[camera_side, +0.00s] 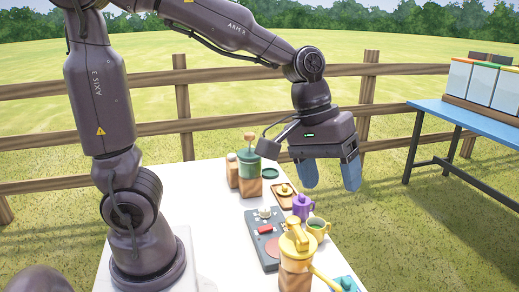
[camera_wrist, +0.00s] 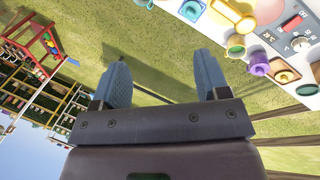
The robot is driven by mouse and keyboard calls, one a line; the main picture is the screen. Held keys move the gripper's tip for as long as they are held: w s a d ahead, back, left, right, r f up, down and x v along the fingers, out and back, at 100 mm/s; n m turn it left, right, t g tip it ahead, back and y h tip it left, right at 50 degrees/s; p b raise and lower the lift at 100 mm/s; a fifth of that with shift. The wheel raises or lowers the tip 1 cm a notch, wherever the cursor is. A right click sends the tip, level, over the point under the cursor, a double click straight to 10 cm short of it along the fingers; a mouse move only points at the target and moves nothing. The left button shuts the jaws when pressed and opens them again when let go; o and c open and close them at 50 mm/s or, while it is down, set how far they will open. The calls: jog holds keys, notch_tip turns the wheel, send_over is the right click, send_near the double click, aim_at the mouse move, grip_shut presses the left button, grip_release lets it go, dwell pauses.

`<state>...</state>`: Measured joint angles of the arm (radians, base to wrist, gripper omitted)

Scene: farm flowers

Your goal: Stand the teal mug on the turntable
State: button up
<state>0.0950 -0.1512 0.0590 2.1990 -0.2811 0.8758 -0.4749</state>
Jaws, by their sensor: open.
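I cannot single out a clearly teal mug. A yellow-green mug (camera_side: 318,228) with a green inside stands upright at the table's right edge; it also shows in the wrist view (camera_wrist: 235,49). A teal square piece (camera_side: 345,284) with a round top is cut off at the bottom edge of the side view; it also shows in the wrist view (camera_wrist: 191,10). My gripper (camera_side: 338,180) is open and empty, fingers pointing down, above and beyond the table's right edge.
The white table (camera_side: 205,195) also holds a purple lidded cup (camera_side: 303,206), a yellow-topped pot (camera_side: 296,250), a green-topped wooden grinder (camera_side: 249,168) and a small wooden tray (camera_side: 283,197). A blue table (camera_side: 465,122) with boxes stands right. A wooden fence (camera_side: 215,75) runs behind.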

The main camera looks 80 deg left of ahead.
jog(key=s+a+r+m+t+y, duration=0.1)
jog(key=s+a+m, duration=0.1)
jog(key=s, duration=0.3)
jog(key=s+a+r+m+t+y, duration=0.1)
jog(key=s+a+r+m+t, duration=0.1)
jog(key=s+m, duration=0.2)
jog(key=shift+s+a+r+m+y, duration=0.25)
jog(key=shift+s+a+m+y, duration=0.15)
jog(key=shift+s, duration=0.25)
jog(key=shift+c, duration=0.4)
